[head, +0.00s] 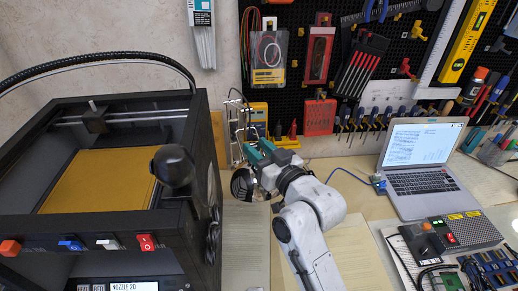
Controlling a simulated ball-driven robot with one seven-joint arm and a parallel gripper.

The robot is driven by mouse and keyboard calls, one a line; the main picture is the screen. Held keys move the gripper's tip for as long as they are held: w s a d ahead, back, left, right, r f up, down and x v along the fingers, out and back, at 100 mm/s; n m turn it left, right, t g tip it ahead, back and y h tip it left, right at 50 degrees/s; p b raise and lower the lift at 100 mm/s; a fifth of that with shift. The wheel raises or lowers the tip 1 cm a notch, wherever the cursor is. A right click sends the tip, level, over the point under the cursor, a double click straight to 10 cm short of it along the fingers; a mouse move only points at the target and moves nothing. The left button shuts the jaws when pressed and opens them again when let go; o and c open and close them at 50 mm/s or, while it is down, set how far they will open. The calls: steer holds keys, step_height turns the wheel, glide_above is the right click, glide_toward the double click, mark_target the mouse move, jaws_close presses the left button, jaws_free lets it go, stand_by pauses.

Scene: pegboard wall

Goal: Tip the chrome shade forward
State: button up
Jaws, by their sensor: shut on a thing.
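The chrome shade (242,185) hangs low at the middle of the head view, just right of the printer. It looks dark and shiny, and part of it is hidden behind my gripper. Thin chrome lamp arms (234,120) rise behind it near the wall. My gripper (256,155), with teal fingers, is at the upper right of the shade and is shut on it. The exact contact between the fingers and the shade's rim is too small to make out.
A large black 3D printer (120,215) fills the left, close to the shade. A laptop (420,170) and a power supply box (450,236) stand on the right. Papers (245,245) lie on the bench. Tools hang on the pegboard (340,75) behind.

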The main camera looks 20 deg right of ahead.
jaws_close()
steer(key=shift+w+r+g+p, duration=0.1)
steer(key=shift+r+g+p, duration=0.2)
steer(key=shift+p, duration=0.65)
steer(key=shift+f+p, duration=0.15)
steer(key=shift+p, duration=0.45)
steer(key=shift+f+g, duration=0.15)
steer(key=shift+g, duration=0.15)
steer(key=o, duration=1)
jaws_free()
steer(key=b+v, duration=0.2)
steer(key=v, duration=0.8)
steer(key=shift+s+d, duration=0.1)
steer(key=shift+s, duration=0.25)
